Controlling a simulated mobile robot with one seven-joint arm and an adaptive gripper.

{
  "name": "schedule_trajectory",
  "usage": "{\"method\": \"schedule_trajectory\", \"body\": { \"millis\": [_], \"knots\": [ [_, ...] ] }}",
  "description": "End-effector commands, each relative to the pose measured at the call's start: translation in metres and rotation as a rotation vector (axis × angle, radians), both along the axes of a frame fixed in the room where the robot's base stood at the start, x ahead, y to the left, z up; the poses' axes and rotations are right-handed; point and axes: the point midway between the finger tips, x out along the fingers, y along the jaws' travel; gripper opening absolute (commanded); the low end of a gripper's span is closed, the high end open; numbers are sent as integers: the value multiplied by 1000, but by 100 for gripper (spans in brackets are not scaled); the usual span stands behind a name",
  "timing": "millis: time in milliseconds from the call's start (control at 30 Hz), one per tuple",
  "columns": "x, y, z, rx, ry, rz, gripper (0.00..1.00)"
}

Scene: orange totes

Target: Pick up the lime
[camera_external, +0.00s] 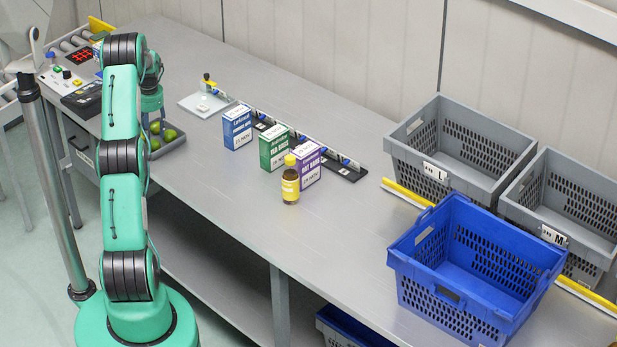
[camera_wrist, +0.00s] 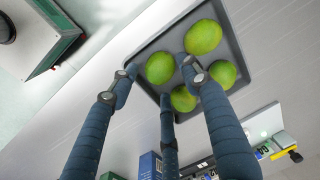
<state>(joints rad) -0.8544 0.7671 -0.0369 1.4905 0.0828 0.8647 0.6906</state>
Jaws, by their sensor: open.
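Several green limes lie in a shallow dark grey tray (camera_wrist: 175,38). In the wrist view one lime (camera_wrist: 160,67) sits between my fingers, with another lime (camera_wrist: 204,37) above right, a third lime (camera_wrist: 222,74) at right, partly behind a finger, and one more lower down. My gripper (camera_wrist: 160,80) has three blue fingers spread open and empty, with the tips over the tray. I cannot tell whether they touch a lime. In the external view my arm hides most of the gripper; limes (camera_external: 170,135) and the tray (camera_external: 182,141) show beside it.
A blue crate (camera_external: 405,262) and grey crates (camera_external: 392,140) are at right. A small scale-like plate (camera_external: 190,103) lies beyond the tray. The table between tray and bottle is clear.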

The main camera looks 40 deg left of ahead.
Motion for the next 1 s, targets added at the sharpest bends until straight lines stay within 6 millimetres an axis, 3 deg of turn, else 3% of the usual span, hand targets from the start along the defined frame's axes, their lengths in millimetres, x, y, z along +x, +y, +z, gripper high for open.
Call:
{"method": "schedule_trajectory", "body": {
  "millis": [367,967,1000],
  "knots": [
    [0,2,-42,-1,1,0,47],
    [0,2,-44,0,0,0,47],
    [0,2,-44,0,0,0,43]
  ]
}}
